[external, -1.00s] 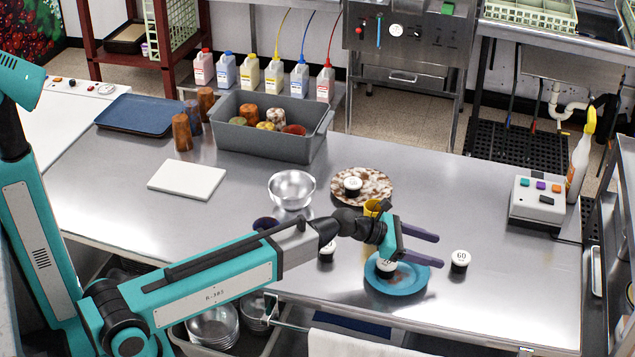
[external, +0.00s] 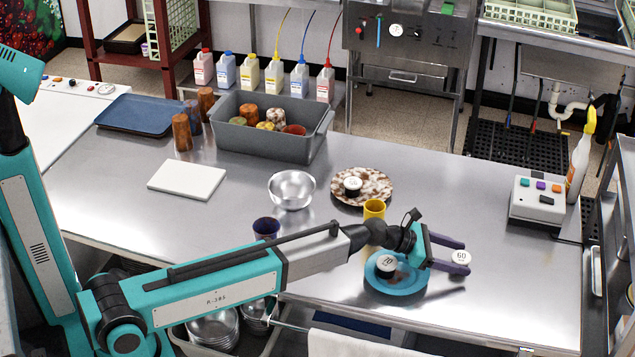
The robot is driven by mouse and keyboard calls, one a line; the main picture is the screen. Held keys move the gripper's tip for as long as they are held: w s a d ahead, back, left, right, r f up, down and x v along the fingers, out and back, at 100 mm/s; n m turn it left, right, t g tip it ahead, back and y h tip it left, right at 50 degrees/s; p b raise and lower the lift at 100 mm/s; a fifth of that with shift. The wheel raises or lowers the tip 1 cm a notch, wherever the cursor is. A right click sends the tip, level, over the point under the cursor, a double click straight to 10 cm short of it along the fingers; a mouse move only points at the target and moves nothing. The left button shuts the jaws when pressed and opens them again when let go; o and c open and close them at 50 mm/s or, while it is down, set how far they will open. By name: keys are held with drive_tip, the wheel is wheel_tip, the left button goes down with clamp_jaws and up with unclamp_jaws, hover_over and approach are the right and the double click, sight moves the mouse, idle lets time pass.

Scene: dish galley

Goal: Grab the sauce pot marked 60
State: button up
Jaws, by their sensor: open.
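The sauce pot marked 60 (external: 461,258) is a small dark pot with a white top, standing on the steel table right of the blue plate (external: 399,285). My gripper (external: 466,257) is open, its two dark fingers reaching right, one on the far side and one on the near side of this pot. The near finger hides the pot's lower part. I cannot tell whether either finger touches it. Another pot, marked 70 (external: 386,263), sits on the blue plate just left of my gripper. A third white-topped pot (external: 352,185) sits on the brown speckled plate (external: 376,181).
A yellow cup (external: 374,209) stands behind my wrist, and a dark blue cup (external: 266,228) behind my forearm. A steel bowl (external: 291,188), white board (external: 187,180) and grey bin (external: 262,143) stand farther back. The table right of the pot is clear up to the button box (external: 538,200).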

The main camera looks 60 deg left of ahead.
sight(468, 259)
drive_tip(key=shift+w, duration=0.1)
idle(0.3)
drive_tip(key=shift+p+x, duration=0.8)
drive_tip(key=shift+x, duration=1.75)
drive_tip(key=shift+r, duration=0.1)
drive_tip(key=shift+c, duration=0.5)
drive_tip(key=c, duration=1)
